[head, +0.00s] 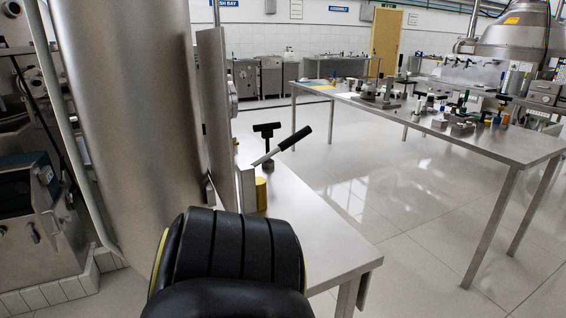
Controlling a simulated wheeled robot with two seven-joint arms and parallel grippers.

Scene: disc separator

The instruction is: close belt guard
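A tall, thin steel panel (214,110), seen nearly edge-on, stands upright beside a large steel cylinder (125,110) at the left. It may be the belt guard, but I cannot tell for sure from this angle. A round metal part (232,98) shows at its right edge. A lever with a black grip (295,138) slants up beside the panel, near a black T-shaped handle (267,130). Neither of my grippers is in view. The lower end of the panel is partly hidden.
A steel table (315,230) lies right of the panel, with a yellow cylinder (261,193) on it. A long workbench (480,140) with many small tools stands at the right. Tiled floor (420,255) between the tables is clear.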

